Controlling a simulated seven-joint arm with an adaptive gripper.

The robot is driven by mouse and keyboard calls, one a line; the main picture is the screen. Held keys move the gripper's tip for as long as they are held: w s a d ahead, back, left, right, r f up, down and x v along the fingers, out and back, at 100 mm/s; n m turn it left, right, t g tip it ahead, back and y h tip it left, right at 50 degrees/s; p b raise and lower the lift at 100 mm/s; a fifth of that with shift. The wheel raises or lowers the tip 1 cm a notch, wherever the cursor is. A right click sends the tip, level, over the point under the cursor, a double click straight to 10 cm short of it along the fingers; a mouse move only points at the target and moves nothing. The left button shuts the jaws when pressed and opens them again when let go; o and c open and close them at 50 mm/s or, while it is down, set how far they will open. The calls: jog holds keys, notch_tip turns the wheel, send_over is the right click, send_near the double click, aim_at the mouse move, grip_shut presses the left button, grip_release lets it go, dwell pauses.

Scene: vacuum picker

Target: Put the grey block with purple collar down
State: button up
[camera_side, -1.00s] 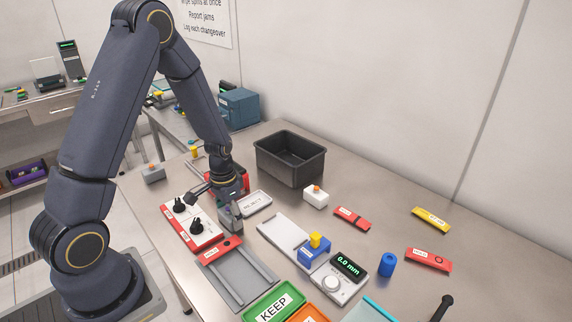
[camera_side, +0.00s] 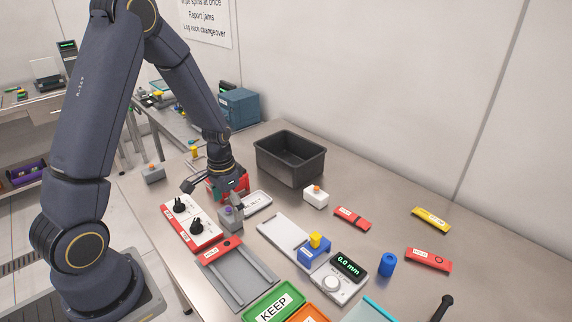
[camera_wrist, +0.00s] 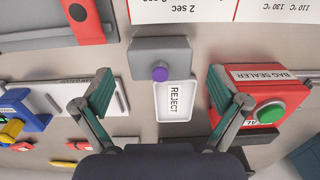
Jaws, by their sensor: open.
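A red bag sealer (camera_wrist: 262,110) with a green button is close by my right finger in the wrist view. The red-and-white panel (camera_side: 184,222) with black knobs, a black bin (camera_side: 290,160) and a grey railed plate (camera_side: 238,279) surround the block.

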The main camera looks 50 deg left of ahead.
notch_tip(320, 180, up, 8)
jog(key=shift+r, duration=0.1)
notch_tip(320, 180, up, 6)
jog(key=t, duration=0.1)
send_over(228, 210)
jog(key=d, duration=0.3)
jog(key=s+d+r+t, duration=0.4)
jog(key=s+d+r, duration=0.4)
jog(key=s+r, duration=0.2)
jog(key=shift+s+d+t, duration=0.3)
jog(key=shift+s+d, duration=0.05)
jog(key=shift+s, duration=0.4)
